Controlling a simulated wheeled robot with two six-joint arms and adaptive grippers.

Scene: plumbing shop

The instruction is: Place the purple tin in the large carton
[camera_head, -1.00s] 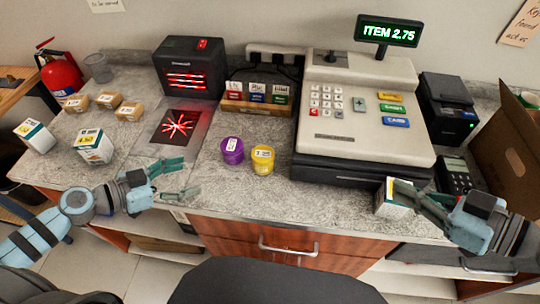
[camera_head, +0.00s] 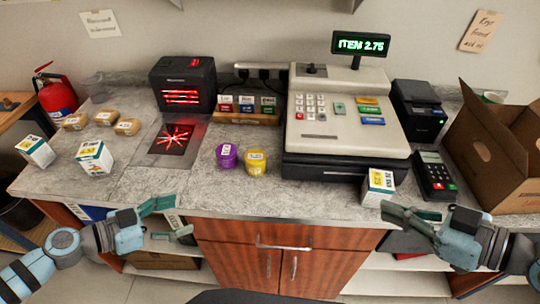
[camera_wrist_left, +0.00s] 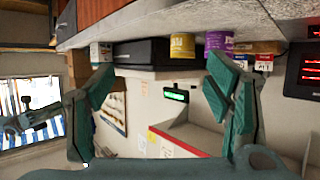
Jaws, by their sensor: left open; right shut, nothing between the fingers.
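The purple tin (camera_head: 227,156) stands upright on the grey counter, just left of the yellow tin (camera_head: 255,162) and left of the cash register. The left wrist view shows the purple tin (camera_wrist_left: 219,42) near the top, beyond the fingers. The large carton (camera_head: 488,168) is brown and open-topped, at the counter's right end and partly cut off by the picture edge. My left gripper (camera_head: 178,217) is open and empty, in front of the counter edge, to the lower left of the purple tin. My right gripper (camera_head: 398,214) is shut and empty, at the front edge below a small white box.
The white box (camera_head: 377,188) stands at the front edge before the register (camera_head: 345,130). A card terminal (camera_head: 436,175) lies beside the carton. A red-lit scanner (camera_head: 183,85) stands behind its glass plate (camera_head: 172,138). Small boxes and parcels occupy the left. Counter in front of the tins is clear.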

